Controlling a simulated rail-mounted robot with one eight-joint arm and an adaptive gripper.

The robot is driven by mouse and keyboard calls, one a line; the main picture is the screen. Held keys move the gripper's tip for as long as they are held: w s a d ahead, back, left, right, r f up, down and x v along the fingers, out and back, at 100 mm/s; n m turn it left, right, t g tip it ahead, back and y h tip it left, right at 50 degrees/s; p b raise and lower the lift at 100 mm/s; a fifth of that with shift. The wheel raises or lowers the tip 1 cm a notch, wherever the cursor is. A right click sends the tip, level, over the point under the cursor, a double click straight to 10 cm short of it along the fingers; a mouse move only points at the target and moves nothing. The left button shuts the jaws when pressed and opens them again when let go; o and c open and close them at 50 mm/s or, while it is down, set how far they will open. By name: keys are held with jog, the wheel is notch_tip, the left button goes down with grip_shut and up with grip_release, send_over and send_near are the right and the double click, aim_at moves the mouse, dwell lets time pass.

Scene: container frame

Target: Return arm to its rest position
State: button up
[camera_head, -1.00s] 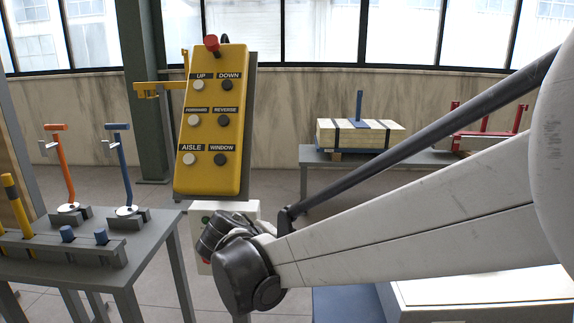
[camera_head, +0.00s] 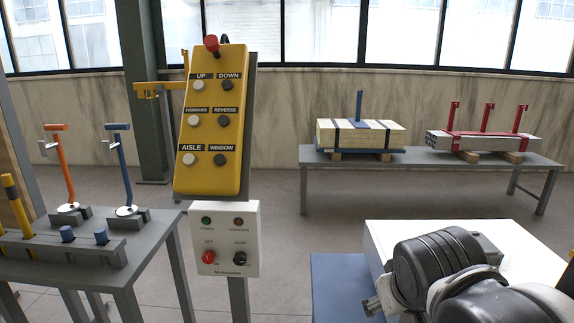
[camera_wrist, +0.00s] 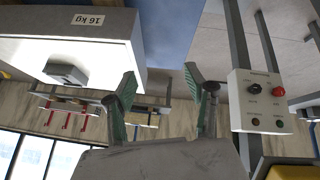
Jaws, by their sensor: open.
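My arm is folded low at the lower right of the head view, over a white-topped box (camera_head: 480,236). A small part of my gripper (camera_head: 371,305) shows at the left of the dark wrist joint, above a blue surface (camera_head: 335,285). In the wrist view, which is upside down, my gripper (camera_wrist: 160,80) has its two green-padded fingers wide apart with nothing between them. The white box (camera_wrist: 65,38) there carries a "16 kg" label.
A yellow button pendant (camera_head: 212,120) hangs above a white switch box (camera_head: 224,240) on a post. A grey table (camera_head: 155,235) with orange and blue levers stands left. A back bench (camera_head: 470,160) carries a strapped wooden load (camera_head: 360,134) and red-clamped bars (camera_head: 485,142). Floor between is clear.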

jog(key=s+d+f+m+y, duration=0.1)
jog(key=s+d+m, duration=0.1)
jog(key=s, duration=0.4)
notch_tip(320, 180, up, 15)
jog(key=p, duration=1.5)
jog(key=shift+w+a+r+t+p, duration=0.2)
jog(key=shift+w+a+t+p, duration=0.1)
jog(key=shift+t+p, duration=0.1)
